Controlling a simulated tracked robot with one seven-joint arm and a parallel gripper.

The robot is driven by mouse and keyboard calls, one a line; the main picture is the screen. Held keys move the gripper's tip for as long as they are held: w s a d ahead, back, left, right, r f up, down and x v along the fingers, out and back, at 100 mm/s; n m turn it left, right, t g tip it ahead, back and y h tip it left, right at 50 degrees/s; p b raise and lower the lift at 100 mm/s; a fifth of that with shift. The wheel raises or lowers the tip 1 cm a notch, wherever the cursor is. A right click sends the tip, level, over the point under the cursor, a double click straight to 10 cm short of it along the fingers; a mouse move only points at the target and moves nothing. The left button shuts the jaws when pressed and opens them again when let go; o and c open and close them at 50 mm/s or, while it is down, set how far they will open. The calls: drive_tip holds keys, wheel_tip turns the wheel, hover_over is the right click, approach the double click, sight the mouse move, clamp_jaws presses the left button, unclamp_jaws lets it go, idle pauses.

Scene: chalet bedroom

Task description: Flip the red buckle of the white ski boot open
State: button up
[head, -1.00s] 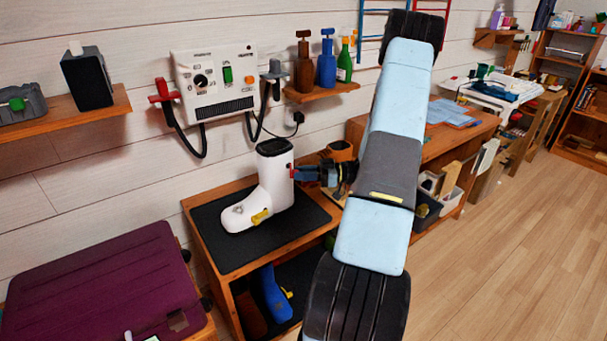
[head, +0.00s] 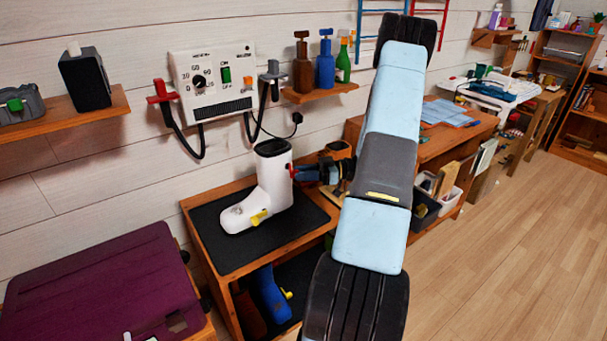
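The white ski boot (head: 268,190) stands upright on a black mat (head: 232,248) on the wooden bench, its toe to the left. The red buckle (head: 291,168) is a small red patch on the right side of the boot's shaft. A yellow buckle (head: 258,217) sits lower, over the foot. My gripper (head: 299,173) comes in from the right, its tip right at the red buckle. It is too small and too hidden to tell whether it touches or grips the buckle, or how the buckle's lever stands.
A blue boot (head: 273,296) stands on the shelf below. A wall unit (head: 213,82) with hoses hangs behind, beside a shelf (head: 320,93) of bottles. A purple case (head: 95,290) lies at left. A wooden desk (head: 470,135) stands behind my arm. The floor at right is clear.

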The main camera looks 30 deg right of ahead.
drive_tip(key=o, duration=0.3)
drive_tip(key=v, duration=1.3)
drive_tip(key=shift+s+d, duration=0.2)
drive_tip(key=shift+d, duration=0.2)
